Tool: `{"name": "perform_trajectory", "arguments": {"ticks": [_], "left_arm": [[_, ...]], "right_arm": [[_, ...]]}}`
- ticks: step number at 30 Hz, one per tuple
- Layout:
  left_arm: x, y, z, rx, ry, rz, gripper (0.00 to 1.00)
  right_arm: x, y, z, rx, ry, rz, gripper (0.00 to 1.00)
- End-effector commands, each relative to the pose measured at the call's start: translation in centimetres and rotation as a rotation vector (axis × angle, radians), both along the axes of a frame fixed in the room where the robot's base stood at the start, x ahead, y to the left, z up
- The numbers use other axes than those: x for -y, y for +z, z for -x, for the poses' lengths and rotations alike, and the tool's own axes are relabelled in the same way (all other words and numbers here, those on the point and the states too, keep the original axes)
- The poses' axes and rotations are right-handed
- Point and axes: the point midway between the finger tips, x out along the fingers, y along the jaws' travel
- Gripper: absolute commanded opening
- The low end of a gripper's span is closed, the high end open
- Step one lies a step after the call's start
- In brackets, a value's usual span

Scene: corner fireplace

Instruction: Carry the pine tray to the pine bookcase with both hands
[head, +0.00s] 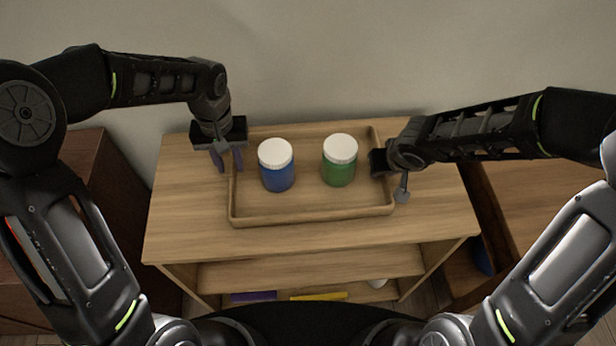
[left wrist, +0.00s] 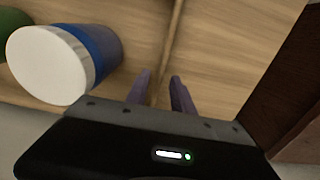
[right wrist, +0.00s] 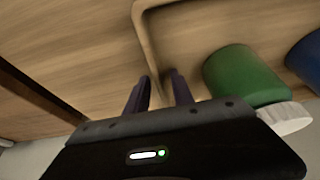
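The pine tray (head: 310,218) lies flat on top of a low pine shelf unit (head: 185,225). A blue jar with a white lid (head: 277,178) and a green jar with a white lid (head: 339,170) stand upright in it. My left gripper (head: 228,168) is at the tray's left wall; in the left wrist view its fingers (left wrist: 160,88) stand apart on either side of the wall (left wrist: 172,40). My right gripper (head: 378,172) is at the right wall; in the right wrist view its fingers (right wrist: 160,85) stand apart with the wall (right wrist: 146,40) between them.
Dark brown furniture (head: 105,190) stands at the left, another wooden unit (head: 545,205) at the right. A plain wall is behind.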

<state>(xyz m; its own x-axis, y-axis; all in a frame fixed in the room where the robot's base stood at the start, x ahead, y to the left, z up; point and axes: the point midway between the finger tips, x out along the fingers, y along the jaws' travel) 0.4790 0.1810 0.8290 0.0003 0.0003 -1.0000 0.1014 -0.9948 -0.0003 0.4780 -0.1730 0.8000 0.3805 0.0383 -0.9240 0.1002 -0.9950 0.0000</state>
Motion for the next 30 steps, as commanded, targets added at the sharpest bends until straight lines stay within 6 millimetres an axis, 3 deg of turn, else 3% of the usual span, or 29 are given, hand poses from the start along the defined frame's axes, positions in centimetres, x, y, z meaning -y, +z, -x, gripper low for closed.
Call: {"name": "perform_trajectory", "arguments": {"ticks": [6, 12, 18, 30], "left_arm": [[0.0, 4.7, -0.2, 0.006, -0.001, 0.000, 0.29], [0.0, 8.0, -0.1, 0.003, 0.000, 0.001, 0.29], [0.0, 9.1, 0.0, 0.001, -0.001, 0.000, 0.29], [0.0, 9.1, 0.0, 0.000, -0.001, 0.000, 0.29]], "right_arm": [[0.0, 0.0, 0.0, 0.000, 0.000, 0.000, 0.29], [0.0, 0.0, 0.0, 0.000, 0.000, 0.000, 0.29], [0.0, 0.0, 0.0, 0.000, 0.000, 0.000, 0.29], [0.0, 0.4, 0.1, 0.001, -0.002, 0.000, 0.29]]}}
